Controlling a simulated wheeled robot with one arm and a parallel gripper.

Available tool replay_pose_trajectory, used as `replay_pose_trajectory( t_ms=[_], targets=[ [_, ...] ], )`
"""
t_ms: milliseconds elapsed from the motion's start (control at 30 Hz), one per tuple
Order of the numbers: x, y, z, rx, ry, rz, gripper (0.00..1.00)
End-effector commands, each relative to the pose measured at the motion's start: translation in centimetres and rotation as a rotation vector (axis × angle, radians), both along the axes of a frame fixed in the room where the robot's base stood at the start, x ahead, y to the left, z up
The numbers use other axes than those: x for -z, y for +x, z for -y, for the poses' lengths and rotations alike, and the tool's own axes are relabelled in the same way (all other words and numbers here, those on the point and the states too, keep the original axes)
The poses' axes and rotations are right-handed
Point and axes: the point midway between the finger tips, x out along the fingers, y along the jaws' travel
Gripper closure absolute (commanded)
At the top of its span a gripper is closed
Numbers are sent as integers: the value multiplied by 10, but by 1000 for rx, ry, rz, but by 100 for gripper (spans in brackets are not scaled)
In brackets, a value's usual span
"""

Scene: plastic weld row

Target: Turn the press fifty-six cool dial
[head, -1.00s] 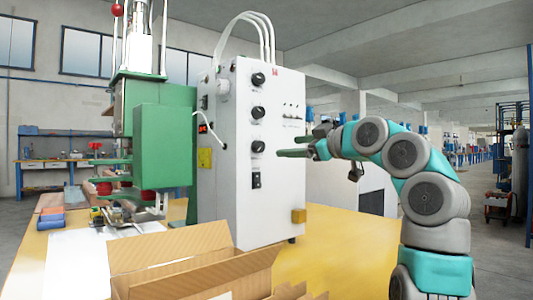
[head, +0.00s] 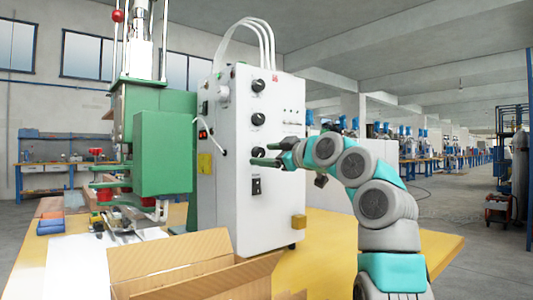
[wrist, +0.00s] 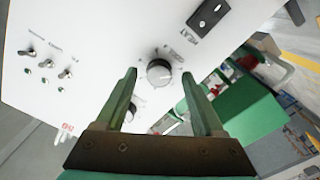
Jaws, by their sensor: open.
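The press's white control box (head: 277,190) carries a column of black dials on its front: a top dial (head: 258,85), a middle dial (head: 258,119) and a low dial partly hidden behind my gripper (head: 266,155). My gripper is open and empty, its green fingers pointing at the low dial. In the wrist view, a dial (wrist: 159,72) lies between and beyond the fingertips (wrist: 159,77), next to a black rocker switch (wrist: 208,14). Another dial (wrist: 131,112) shows partly behind the left finger. Contact cannot be told.
The green press (head: 165,150) stands left of the box. An open cardboard box (head: 190,265) sits in front on the yellow table (head: 325,235). Small toggle switches (wrist: 48,62) sit beside the dials. White hoses (head: 255,30) rise from the box's top.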

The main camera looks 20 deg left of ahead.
Motion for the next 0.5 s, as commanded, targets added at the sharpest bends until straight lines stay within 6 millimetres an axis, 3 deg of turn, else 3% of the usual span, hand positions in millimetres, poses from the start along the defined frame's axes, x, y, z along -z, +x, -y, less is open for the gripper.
replay_pose_trajectory(
  t_ms=[300, 500],
  targets=[
    [0, 1, -1, 1, 0, 0, 30],
    [0, 1, -1, 1, 0, 0, 52]
  ],
)
